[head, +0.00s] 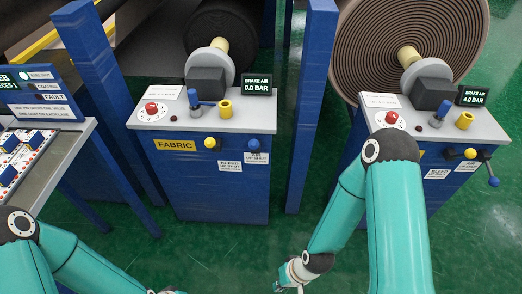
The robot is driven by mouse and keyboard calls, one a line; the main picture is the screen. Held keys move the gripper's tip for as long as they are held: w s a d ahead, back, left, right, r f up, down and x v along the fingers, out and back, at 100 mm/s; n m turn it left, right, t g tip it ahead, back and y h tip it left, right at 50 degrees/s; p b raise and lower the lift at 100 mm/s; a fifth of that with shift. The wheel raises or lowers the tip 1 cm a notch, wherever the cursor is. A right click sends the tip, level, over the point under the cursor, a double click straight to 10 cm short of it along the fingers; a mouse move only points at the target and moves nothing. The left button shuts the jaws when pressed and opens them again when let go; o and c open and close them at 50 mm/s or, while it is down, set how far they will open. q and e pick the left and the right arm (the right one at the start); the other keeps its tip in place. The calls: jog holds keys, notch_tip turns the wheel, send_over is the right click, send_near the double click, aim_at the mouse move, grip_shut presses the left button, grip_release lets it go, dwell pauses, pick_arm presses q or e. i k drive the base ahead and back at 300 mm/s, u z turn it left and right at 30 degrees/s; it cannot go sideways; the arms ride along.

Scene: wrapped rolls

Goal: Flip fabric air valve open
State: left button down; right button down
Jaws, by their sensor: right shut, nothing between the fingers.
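The fabric cabinet (210,190) stands in the middle, blue with a yellow FABRIC label (175,145). On its front are a yellow-knobbed lever (210,143) and, to the right, the blue-knobbed air valve (254,143) above a small AIR label (256,158). The valve appears turned up; its detail is small. The brake air display (258,86) reads 0.0 BAR. My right gripper (288,288) is shut and empty, low at the bottom edge, below and right of the cabinet and apart from it. My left gripper (168,291) barely shows at the bottom edge; its fingers are cut off.
A similar cabinet (436,190) stands at right, reading 4.0 BAR, its blue-knobbed lever (493,181) turned down sideways. A blue post (309,110) rises between the cabinets. A control panel (35,165) is at far left. Green floor before the fabric cabinet is clear.

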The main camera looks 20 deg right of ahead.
aim_at(253, 145)
jog(key=k, duration=0.85)
jog(key=u, duration=0.55)
jog(key=i, duration=1.6)
jog(key=z, duration=0.65)
